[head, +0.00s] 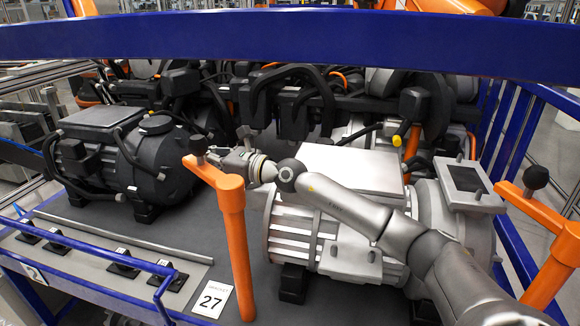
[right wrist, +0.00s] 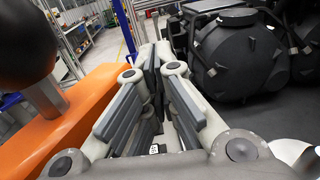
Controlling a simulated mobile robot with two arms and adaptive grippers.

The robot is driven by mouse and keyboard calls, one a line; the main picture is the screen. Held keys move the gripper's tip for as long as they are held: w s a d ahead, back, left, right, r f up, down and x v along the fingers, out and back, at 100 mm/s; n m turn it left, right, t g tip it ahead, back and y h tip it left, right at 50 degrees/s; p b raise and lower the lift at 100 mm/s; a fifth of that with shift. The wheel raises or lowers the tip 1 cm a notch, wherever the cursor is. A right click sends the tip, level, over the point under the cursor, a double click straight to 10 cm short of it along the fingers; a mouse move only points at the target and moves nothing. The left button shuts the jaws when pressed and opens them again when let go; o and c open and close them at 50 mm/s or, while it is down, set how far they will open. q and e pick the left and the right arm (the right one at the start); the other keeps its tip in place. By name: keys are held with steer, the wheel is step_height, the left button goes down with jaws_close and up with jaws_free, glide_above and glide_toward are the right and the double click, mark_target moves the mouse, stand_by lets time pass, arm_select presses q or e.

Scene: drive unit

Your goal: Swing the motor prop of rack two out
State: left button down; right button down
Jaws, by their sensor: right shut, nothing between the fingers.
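An orange motor prop (head: 234,235) stands upright in the middle front, with a bent top arm ending in a black knob (head: 198,145). A second orange prop (head: 545,245) with a black knob (head: 535,178) stands at the right edge. I cannot tell which belongs to rack two. My right gripper (head: 222,156) is shut and empty, just behind the top arm of the middle prop. In the right wrist view the orange prop (right wrist: 72,115) and its dark knob (right wrist: 30,40) are left of the fingers (right wrist: 155,58). Contact cannot be told. My left gripper is not in view.
A silver motor (head: 335,225) lies under my right arm. A dark motor (head: 135,160) sits to the left. A blue bar (head: 290,38) crosses the top, and a blue rail (head: 90,245) runs at front left. A card reading 27 (head: 212,299) lies by the prop's foot.

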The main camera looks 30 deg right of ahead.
steer(key=v, duration=1.2)
steer(key=shift+r, duration=0.1)
